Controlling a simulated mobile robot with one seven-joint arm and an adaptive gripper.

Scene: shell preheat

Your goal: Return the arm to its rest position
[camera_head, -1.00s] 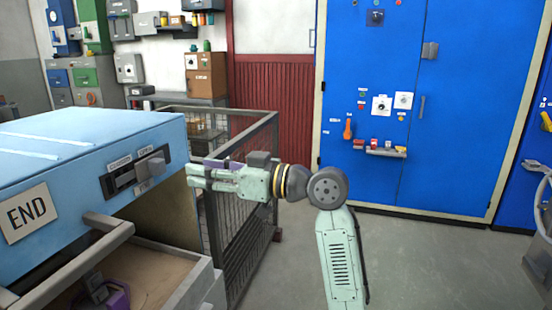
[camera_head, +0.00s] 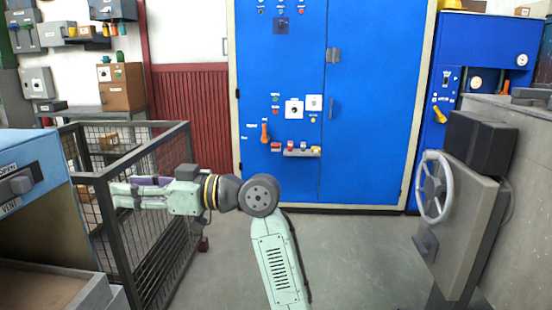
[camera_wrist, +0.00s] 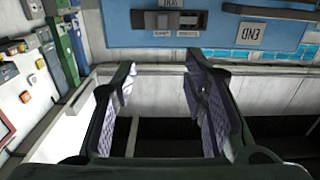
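My gripper (camera_head: 120,193) is stretched out to the left in the head view, in front of the mesh cage and to the right of the blue machine (camera_head: 30,222). In the wrist view my gripper (camera_wrist: 160,95) shows two purple-padded fingers apart, with nothing between them. Past the fingers the wrist view shows the blue machine's panel (camera_wrist: 215,30) with a slider switch (camera_wrist: 168,19) and an END label. The fingers touch nothing that I can make out.
A mesh cage (camera_head: 187,215) stands behind my arm. A blue cabinet (camera_head: 375,110) is at the back. A grey machine with a handwheel (camera_head: 446,190) stands at the right. The floor (camera_head: 350,255) between is clear.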

